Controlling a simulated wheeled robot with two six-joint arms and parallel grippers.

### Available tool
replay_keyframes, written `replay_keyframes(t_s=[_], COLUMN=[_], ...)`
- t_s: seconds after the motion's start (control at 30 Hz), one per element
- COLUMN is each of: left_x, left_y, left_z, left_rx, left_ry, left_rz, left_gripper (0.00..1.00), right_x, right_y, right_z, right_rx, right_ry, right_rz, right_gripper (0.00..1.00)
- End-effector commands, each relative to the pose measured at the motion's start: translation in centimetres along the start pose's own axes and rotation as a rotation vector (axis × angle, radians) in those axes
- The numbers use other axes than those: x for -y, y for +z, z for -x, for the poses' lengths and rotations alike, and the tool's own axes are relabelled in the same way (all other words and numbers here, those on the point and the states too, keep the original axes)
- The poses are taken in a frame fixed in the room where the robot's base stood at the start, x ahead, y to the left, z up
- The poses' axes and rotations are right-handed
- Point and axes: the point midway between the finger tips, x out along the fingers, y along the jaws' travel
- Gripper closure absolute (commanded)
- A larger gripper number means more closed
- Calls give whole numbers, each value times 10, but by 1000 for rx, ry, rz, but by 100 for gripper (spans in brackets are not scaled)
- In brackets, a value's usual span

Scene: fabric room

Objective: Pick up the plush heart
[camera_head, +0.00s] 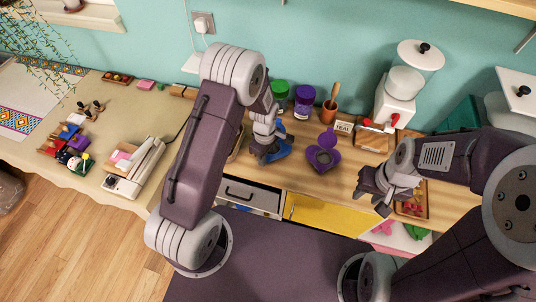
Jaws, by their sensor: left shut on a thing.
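My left gripper (265,150) is low over the wooden counter, left of the middle of the view. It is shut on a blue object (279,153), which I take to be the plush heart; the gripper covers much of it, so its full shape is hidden. My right gripper (371,200) is over the counter's front part, to the right. Its fingers look apart, with nothing seen between them.
A purple heart-shaped container (323,158) sits between my grippers. Behind stand green (280,89) and purple (304,98) jars, an orange cup (329,112) and a white dispenser (396,98). A wooden tray (421,205) lies beside my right gripper. Drawers (326,214) are below the counter.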

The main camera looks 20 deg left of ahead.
Motion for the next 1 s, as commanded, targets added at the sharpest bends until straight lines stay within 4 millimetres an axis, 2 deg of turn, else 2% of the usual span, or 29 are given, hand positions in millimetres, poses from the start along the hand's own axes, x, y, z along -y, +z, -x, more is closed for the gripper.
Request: replay_keyframes(t_s=[0.17, 0.27, 0.5, 0.7, 0.83, 1.0], left_x=[-1, -2, 17, 31, 36, 37], left_y=[0, 0, 56, 94, 107, 111], left_z=[20, 41, 73, 97, 106, 108], left_rx=[-1, -1, 0, 0, 0, 0], left_ry=[4, 6, 4, 4, 1, 0], left_rz=[0, 0, -8, -5, -3, 0], left_gripper=[92, 92, 92, 92, 92, 92], right_x=[0, 0, 0, 0, 0, 0], right_y=[0, 0, 1, 1, 1, 1], right_z=[-2, -3, -7, -9, -9, -9], right_rx=[0, 0, 0, 0, 0, 0], right_ry=[0, 0, 0, 0, 0, 0], right_rz=[0, 0, 0, 0, 0, 0], right_gripper=[64, 64, 64, 64, 64, 64])
